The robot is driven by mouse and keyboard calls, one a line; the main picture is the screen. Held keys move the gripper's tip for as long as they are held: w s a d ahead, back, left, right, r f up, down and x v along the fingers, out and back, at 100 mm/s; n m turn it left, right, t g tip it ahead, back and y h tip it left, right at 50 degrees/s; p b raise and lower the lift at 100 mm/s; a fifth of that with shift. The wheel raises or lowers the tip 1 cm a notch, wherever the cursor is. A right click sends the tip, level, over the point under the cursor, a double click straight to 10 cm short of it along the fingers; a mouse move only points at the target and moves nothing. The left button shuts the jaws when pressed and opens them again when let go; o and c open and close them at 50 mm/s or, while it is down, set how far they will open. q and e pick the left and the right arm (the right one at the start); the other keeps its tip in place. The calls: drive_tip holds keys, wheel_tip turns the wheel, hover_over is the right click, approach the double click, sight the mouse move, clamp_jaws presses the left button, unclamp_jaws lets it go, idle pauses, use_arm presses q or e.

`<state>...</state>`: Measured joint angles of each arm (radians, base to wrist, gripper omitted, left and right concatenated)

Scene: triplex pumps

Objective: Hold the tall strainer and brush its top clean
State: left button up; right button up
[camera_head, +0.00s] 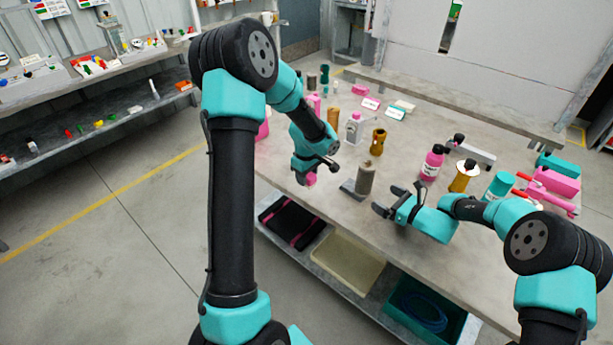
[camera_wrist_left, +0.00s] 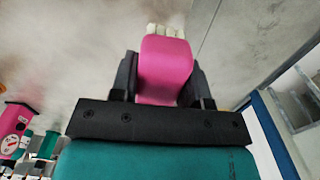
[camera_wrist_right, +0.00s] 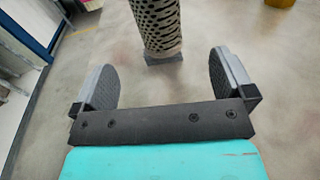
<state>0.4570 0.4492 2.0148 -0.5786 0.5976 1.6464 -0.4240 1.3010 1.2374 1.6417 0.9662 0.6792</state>
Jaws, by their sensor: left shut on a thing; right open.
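The tall strainer (camera_head: 365,178) stands upright near the front edge of the table, a grey-brown perforated cylinder. Its lower part also shows in the right wrist view (camera_wrist_right: 157,25). My right gripper (camera_wrist_right: 162,82) is open and empty, with the strainer just beyond its fingertips and apart from them; it also shows in the head view (camera_head: 399,199). My left gripper (camera_wrist_left: 161,78) is shut on a pink-handled brush (camera_wrist_left: 165,68) with pale bristles (camera_wrist_left: 163,29). In the head view the brush (camera_head: 311,180) is small and partly hidden, left of the strainer.
A small grey block (camera_head: 350,188) sits at the strainer's foot. Behind stand an amber vessel (camera_head: 378,141) and a white bottle (camera_head: 354,128). A pink bottle (camera_head: 432,163) and a gold-coloured container (camera_head: 464,176) stand right. The table (camera_head: 330,205) is bare along its front edge.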

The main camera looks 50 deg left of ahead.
sight(371, 189)
drive_tip(key=shift+a+f, duration=0.25)
drive_tip(key=shift+a, duration=1.85)
drive_tip(key=shift+a+f, duration=0.2)
drive_tip(key=shift+a, duration=1.85)
drive_tip(key=shift+c, duration=0.3)
drive_tip(key=c, duration=0.8)
drive_tip(key=shift+c, duration=0.2)
